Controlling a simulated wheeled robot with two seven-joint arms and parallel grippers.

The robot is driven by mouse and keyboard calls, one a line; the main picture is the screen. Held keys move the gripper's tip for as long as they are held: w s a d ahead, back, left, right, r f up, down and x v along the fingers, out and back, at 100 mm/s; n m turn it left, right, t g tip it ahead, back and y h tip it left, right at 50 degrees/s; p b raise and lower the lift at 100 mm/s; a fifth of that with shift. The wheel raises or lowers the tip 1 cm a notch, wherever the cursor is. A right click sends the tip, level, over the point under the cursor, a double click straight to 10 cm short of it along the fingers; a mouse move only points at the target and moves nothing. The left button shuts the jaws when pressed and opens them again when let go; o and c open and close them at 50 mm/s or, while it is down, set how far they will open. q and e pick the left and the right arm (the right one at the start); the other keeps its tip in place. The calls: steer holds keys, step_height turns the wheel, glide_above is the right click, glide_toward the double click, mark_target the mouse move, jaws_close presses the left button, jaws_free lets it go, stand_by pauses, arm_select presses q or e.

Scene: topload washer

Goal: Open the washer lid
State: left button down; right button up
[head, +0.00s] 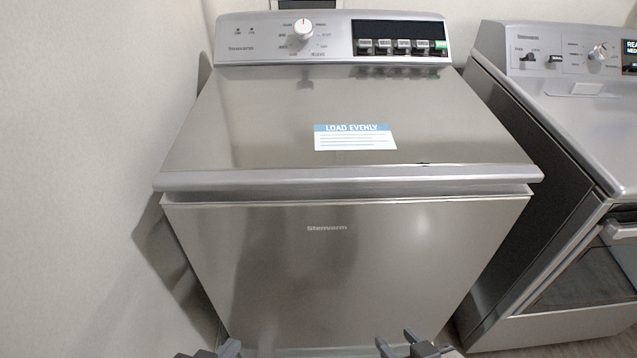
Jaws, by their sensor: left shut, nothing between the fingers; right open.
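The washer (290,265) stands straight ahead with a steel front. Its lid (250,130) is down flat and closed, with a rounded front lip (345,180) overhanging the front panel. A "LOAD EVENLY" label (355,138) is on the lid. My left gripper (225,350) shows only its tip at the bottom edge, low in front of the washer; it is shut and empty. My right gripper (400,346) is at the bottom edge, to the right of it, with its fingers apart and empty. Both are well below the lid lip and apart from it in the picture.
A second appliance (570,110) with a front door handle (618,231) stands close on the right. A plain wall (90,150) is close on the left.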

steer(key=w+d+m, duration=0.2)
steer(key=m, duration=0.1)
steer(key=m+t+y+b, duration=0.2)
steer(key=m+y+b, duration=0.1)
steer(key=m+y, duration=0.6)
glide_toward(361, 185)
steer(key=shift+n+y, duration=0.3)
steer(key=p+x, duration=0.3)
steer(key=x, duration=0.6)
steer(key=shift+w+a+f+p, duration=0.1)
steer(key=shift+w+f+p, duration=0.1)
steer(key=shift+w+p, duration=0.1)
